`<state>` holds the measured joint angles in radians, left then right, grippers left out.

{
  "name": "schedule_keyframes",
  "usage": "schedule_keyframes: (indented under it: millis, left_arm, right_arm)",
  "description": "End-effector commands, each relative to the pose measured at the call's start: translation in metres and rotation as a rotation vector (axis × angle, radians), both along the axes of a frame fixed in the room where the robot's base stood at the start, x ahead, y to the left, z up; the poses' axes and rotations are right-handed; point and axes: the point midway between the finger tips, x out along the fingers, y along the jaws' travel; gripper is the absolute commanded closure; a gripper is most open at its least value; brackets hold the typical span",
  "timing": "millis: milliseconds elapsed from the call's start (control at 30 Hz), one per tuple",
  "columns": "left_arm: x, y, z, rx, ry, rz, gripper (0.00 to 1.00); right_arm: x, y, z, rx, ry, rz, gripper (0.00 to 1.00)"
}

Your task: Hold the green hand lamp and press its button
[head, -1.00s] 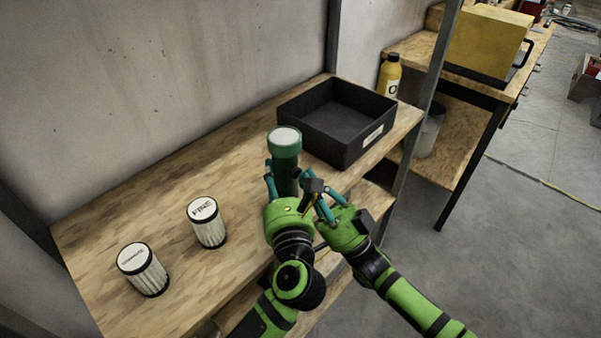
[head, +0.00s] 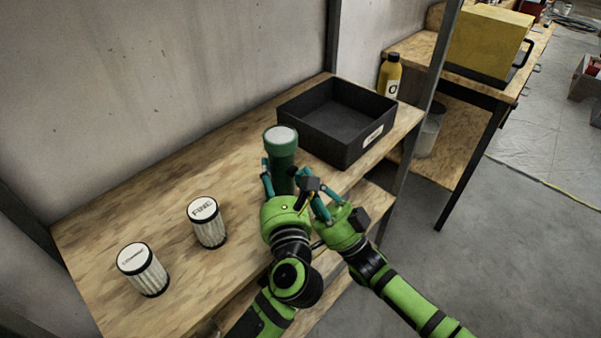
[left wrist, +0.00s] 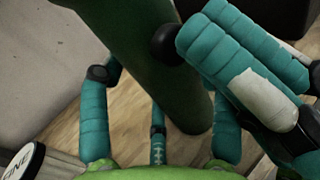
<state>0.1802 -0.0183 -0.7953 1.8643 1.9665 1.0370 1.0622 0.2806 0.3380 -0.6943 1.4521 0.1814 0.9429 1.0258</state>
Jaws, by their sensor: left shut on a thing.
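The green hand lamp (head: 281,150) stands roughly upright with its pale round end up, left of the black bin. My left gripper (head: 280,181) is shut around its lower body. In the left wrist view the dark green lamp body (left wrist: 165,70) runs down between my left gripper's teal fingers (left wrist: 158,120). A black round knob (left wrist: 166,45), seemingly the button, sticks out from the lamp's right side. My right gripper (head: 309,181) is at the lamp's right. Its teal fingers (left wrist: 235,65) reach close to the knob; contact is unclear, and so is their opening.
A black bin (head: 359,144) stands on the wooden shelf (head: 160,205) behind the lamp. Two white ribbed canisters (head: 208,226) (head: 143,272) stand at the left. A yellow bottle (head: 389,77) stands beyond the bin. A metal post (head: 424,110) rises at the right.

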Motion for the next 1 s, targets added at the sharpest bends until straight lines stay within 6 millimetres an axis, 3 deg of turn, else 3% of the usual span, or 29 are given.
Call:
schedule_keyframes:
  millis: [33,833,1000]
  left_arm:
    - [-0.008,-0.017,-0.001,-0.025,0.007,-0.041,0.75]
    - [-0.006,-0.013,-0.001,-0.009,0.006,-0.030,0.75]
    - [-0.006,-0.012,-0.001,-0.008,0.005,-0.027,0.75]
  right_arm:
    - [0.007,0.000,0.001,-0.014,0.001,-0.025,1.00]
    - [-0.005,-0.018,-0.001,-0.019,0.003,-0.027,1.00]
    - [-0.016,-0.027,-0.002,-0.017,0.002,-0.023,1.00]
